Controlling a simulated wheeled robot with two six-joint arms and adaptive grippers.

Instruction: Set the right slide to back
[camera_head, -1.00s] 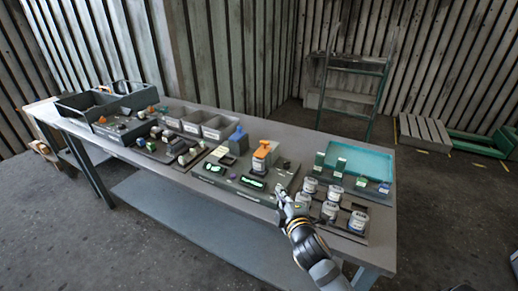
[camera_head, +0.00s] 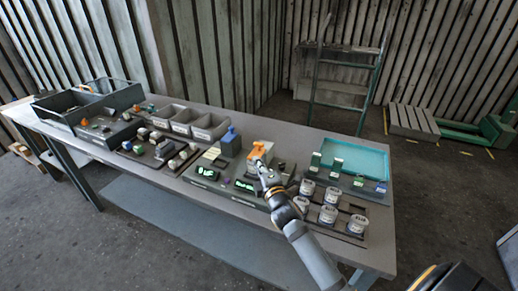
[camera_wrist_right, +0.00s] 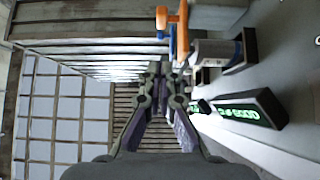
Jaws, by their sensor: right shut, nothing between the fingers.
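My right gripper (camera_head: 264,168) is shut and empty, over the middle station of the bench and close beside an orange-topped part (camera_head: 258,149). In the wrist view the fingers (camera_wrist_right: 158,72) are together, and the orange piece (camera_wrist_right: 180,30) stands just above and right of their tips. I cannot tell whether they touch. Two green-lit displays, the left (camera_head: 207,173) and the right (camera_head: 244,185), sit at the station's front. The right one also shows large in the wrist view (camera_wrist_right: 250,112). I cannot pick out the right slide or its position. My left gripper is out of view.
Right of my arm are several white labelled jars (camera_head: 328,214) in a dark rack and a teal tray (camera_head: 358,158). A blue-topped block (camera_head: 231,142) stands left of the orange part. Grey bins (camera_head: 182,122) line the back.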

